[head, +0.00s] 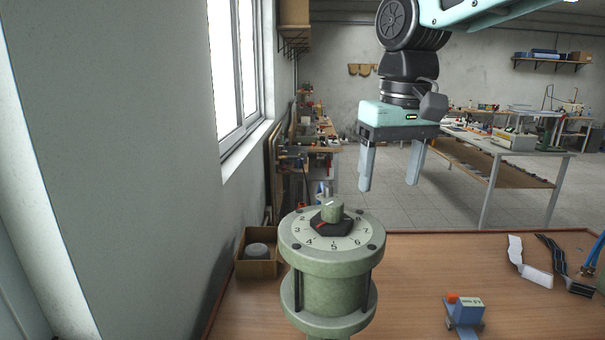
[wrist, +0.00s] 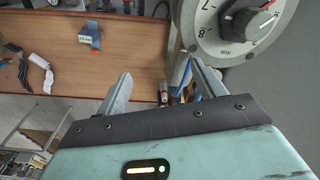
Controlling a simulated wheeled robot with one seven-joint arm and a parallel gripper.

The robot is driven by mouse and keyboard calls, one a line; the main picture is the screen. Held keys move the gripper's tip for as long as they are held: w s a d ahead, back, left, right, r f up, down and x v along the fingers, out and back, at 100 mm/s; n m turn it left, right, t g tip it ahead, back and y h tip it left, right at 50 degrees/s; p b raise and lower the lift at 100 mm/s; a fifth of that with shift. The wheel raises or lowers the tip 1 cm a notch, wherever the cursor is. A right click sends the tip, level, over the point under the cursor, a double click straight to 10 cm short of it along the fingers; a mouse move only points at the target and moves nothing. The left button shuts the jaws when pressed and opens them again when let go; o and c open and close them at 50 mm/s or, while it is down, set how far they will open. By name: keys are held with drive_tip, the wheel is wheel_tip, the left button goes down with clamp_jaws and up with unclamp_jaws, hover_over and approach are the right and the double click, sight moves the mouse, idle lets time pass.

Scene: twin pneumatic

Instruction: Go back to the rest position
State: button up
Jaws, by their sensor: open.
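My gripper (head: 389,172) hangs in the air in the head view, fingers pointing down and spread apart with nothing between them. It is above and to the right of a green cylindrical device with a numbered dial (head: 332,236) and a knob (head: 332,209) on top. The fingers are apart from the knob. In the wrist view my gripper (wrist: 157,90) shows both fingers open, and the dial (wrist: 212,38) and its knob (wrist: 250,22) are at the upper right.
The wooden table (head: 420,270) holds a cardboard box (head: 256,262) at the left, a small blue device (head: 464,312), and a white strip (head: 528,262) and a dark strip (head: 563,264) at the right. A window wall (head: 120,130) stands at the left. Workbenches are behind.

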drive_tip(key=s+d+f+m+t, duration=0.1)
drive_tip(key=s+d+f+m, duration=0.1)
drive_tip(key=s+d+f, duration=0.6)
drive_tip(key=s+d+f+m+t, duration=0.1)
drive_tip(key=s+d+f, duration=0.2)
drive_tip(key=d+f, duration=0.9)
drive_tip(key=s+a+f+n+g+b, duration=0.1)
drive_tip(key=s+a+n+b, duration=0.1)
drive_tip(key=s+a, duration=0.4)
drive_tip(key=s+a+f+n+g+b, duration=0.2)
drive_tip(key=s+a+n, duration=0.3)
drive_tip(key=a, duration=0.8)
drive_tip(key=shift+s+a+b, duration=0.3)
drive_tip(key=shift+s+b, duration=0.1)
drive_tip(key=shift+s, duration=0.7)
drive_tip(key=shift+f, duration=0.1)
